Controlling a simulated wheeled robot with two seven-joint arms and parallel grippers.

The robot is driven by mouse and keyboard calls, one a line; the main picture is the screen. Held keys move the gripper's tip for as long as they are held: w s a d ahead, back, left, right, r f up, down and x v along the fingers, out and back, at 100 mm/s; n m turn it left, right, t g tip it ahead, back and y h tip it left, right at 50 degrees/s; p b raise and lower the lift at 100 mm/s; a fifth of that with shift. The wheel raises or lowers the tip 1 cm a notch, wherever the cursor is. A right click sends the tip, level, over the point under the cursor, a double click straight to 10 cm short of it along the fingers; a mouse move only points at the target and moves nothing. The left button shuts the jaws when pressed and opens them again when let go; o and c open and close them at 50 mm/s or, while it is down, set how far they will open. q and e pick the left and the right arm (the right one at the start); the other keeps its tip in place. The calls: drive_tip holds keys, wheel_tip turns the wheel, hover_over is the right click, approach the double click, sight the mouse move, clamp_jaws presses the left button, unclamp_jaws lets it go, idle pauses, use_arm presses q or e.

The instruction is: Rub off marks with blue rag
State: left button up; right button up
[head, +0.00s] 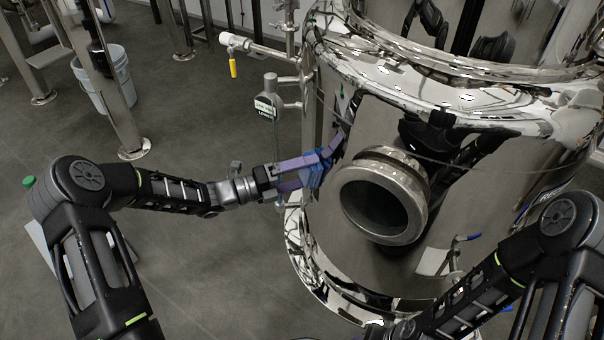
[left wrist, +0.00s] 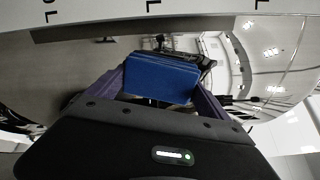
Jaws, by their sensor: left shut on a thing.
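My left gripper (head: 315,168) is shut on the blue rag (head: 311,177), a small folded block between its two purple fingers. The gripper is up against the left side of the shiny steel tank (head: 370,120), left of the round port; I cannot tell whether the rag touches the steel. In the left wrist view the blue rag (left wrist: 162,78) sits between the fingers in front of the curved, mirror-like tank wall. No marks can be made out clearly on the steel; dark patches there look like reflections. My right arm comes in at lower right, but its gripper is not visible.
The round port (head: 384,199) sticks out of the tank beside my left gripper. A pipe with a yellow-handled valve (head: 233,67) stands at upper left of the tank. A white bucket (head: 103,78) stands on the floor at the back left. The floor left of the tank is open.

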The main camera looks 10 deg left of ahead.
sight(325, 179)
use_arm(q)
drive_tip(key=shift+s+d, duration=0.1)
drive_tip(key=shift+s+d, duration=0.5)
drive_tip(key=shift+s, duration=0.3)
drive_tip(key=shift+s+d, duration=0.5)
drive_tip(key=shift+s, duration=0.3)
drive_tip(key=shift+w+d+f+b, duration=0.1)
drive_tip(key=shift+d+b, duration=0.05)
drive_tip(key=shift+b, duration=0.3)
drive_tip(key=shift+w, duration=0.1)
